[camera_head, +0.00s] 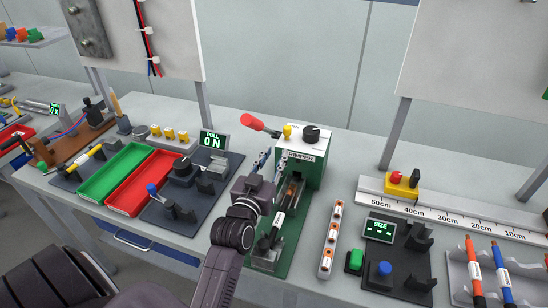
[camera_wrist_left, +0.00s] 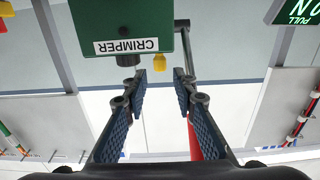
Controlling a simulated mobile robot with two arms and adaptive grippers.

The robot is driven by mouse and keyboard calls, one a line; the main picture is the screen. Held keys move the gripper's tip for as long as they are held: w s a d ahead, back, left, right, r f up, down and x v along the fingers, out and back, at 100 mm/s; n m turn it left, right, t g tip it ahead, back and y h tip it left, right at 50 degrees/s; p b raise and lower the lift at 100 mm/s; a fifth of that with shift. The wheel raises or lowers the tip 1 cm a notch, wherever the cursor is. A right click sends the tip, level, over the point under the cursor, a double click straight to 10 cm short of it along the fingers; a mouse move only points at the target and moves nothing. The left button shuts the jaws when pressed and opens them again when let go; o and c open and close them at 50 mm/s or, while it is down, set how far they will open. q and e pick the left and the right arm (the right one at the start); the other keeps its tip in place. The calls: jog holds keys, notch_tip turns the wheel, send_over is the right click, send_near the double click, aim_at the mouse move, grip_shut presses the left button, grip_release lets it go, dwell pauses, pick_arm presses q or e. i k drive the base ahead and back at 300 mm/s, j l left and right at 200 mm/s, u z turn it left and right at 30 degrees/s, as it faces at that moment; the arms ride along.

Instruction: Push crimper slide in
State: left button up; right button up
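The crimper (camera_head: 312,172) is a green box with a white, labelled top edge, standing on a green base in the middle of the bench. A red-gripped lever (camera_head: 251,122) sticks out to its left, and a black knob (camera_head: 311,134) sits on top. A dark slide-like part (camera_head: 290,193) with orange lies in the channel before it; my gripper partly hides this area. My left gripper (camera_head: 273,160) is open and empty, just left of the crimper front. In the left wrist view the crimper (camera_wrist_left: 85,25) appears upside down beyond the open fingers (camera_wrist_left: 160,82). My right gripper is out of view.
A dark fixture (camera_head: 178,205) and red tray (camera_head: 143,183) stand left of my arm. A white strip with orange buttons (camera_head: 331,240) and a dark sizing fixture (camera_head: 400,262) stand right. A ruler (camera_head: 450,212) runs behind. Bare bench shows between the fixtures.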

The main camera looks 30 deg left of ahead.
aim_at(265, 259)
jog(key=k+l, duration=0.2)
jog(key=k, duration=0.3)
jog(key=k+l, duration=0.15)
jog(key=k, duration=0.35)
